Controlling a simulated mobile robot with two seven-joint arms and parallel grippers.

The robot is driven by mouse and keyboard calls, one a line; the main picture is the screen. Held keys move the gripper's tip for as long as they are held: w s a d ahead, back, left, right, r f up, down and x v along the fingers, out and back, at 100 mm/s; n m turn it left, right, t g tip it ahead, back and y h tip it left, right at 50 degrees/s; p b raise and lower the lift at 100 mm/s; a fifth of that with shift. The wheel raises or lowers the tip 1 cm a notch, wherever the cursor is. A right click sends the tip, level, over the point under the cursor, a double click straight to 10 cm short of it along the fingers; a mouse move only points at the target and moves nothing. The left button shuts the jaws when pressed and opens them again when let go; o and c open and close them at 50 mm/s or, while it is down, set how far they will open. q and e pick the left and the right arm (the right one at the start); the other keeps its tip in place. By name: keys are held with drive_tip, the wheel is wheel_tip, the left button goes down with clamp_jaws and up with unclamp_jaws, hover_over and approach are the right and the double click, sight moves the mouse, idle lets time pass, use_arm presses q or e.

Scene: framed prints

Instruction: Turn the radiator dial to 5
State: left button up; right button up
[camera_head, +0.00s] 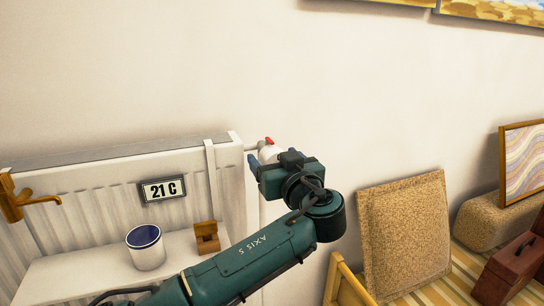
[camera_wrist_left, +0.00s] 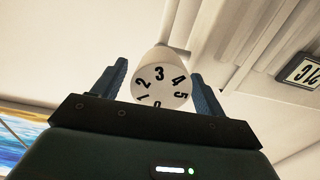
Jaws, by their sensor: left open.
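The white radiator dial (camera_wrist_left: 160,82) has black numbers 0 to 5 on its end face. In the left wrist view the 3 is at the top of the face, with the 0 at the bottom edge, partly hidden by the gripper body. In the head view the dial (camera_head: 268,154) is at the right end of the white radiator (camera_head: 90,180), mostly behind my gripper, with a red part above it. My left gripper (camera_wrist_left: 158,88) is open, with one blue finger on each side of the dial. Gaps show between fingers and dial. My right gripper is not in view.
A "21 C" sign (camera_head: 162,189) hangs on the radiator front. A white bucket (camera_head: 147,256) and a small wooden block (camera_head: 207,238) stand on a white surface below. A cork panel (camera_head: 403,235) and a red-brown case (camera_head: 510,272) are at right.

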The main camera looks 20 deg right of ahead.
use_arm(q)
drive_tip(key=c, duration=0.9)
drive_tip(key=shift+r, duration=0.1)
drive_tip(key=shift+m+p, duration=0.45)
drive_tip(key=shift+m, duration=0.85)
drive_tip(key=shift+d+m+p, duration=0.15)
drive_tip(key=shift+m+p, duration=0.25)
drive_tip(key=shift+m, duration=1.7)
